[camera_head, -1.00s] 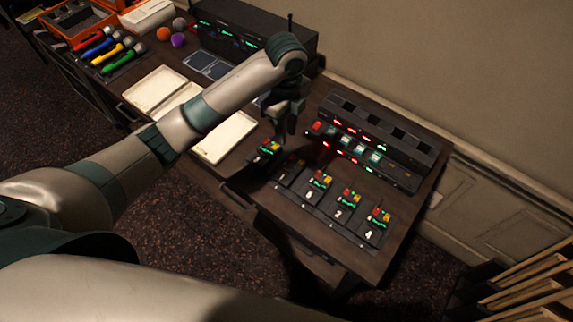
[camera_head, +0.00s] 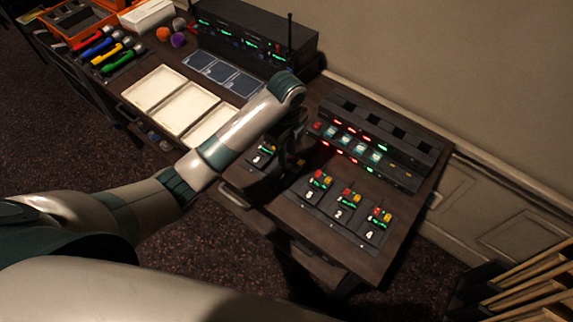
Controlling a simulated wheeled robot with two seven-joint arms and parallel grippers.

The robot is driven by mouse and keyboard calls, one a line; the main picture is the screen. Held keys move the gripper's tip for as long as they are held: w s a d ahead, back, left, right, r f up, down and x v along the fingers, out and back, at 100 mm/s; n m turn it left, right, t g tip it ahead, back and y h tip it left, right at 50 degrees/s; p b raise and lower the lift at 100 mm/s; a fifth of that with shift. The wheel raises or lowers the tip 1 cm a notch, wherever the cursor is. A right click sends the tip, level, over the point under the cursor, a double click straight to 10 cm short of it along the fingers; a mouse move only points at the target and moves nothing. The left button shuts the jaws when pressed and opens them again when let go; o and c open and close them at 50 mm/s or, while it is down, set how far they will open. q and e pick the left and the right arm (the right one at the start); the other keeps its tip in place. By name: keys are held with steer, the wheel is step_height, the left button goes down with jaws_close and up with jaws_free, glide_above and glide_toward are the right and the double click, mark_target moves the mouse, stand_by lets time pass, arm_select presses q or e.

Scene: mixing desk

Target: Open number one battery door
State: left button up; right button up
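Several small black packs with red, yellow and green parts stand in a row on the desk's front half. Their white numbers are tiny; the right-hand pack (camera_head: 373,226) looks like 4 and the one beside it (camera_head: 343,208) like 2. Another pack (camera_head: 314,188) stands left of these. The leftmost pack (camera_head: 262,157) is partly behind my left arm, and I cannot read its number surely. My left gripper (camera_head: 287,170) points down over the row, just right of the leftmost pack. Its dark fingers blend into shadow, so their opening is unclear. No battery door can be made out as open.
A black rack (camera_head: 385,140) with red and green lights lies behind the packs. A black receiver box (camera_head: 255,38) with antennas stands further left. Cream trays (camera_head: 155,88) and dark blue cards (camera_head: 222,72) lie left of my arm. The desk's front edge is close to the packs.

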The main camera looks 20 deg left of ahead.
mark_target(287, 170)
arm_select(q)
step_height(287, 170, down, 8)
steer(key=shift+a+r+p, duration=0.1)
steer(key=shift+r+p, duration=0.15)
steer(key=shift+p, duration=0.6)
steer(key=shift+c, duration=0.2)
jaws_close()
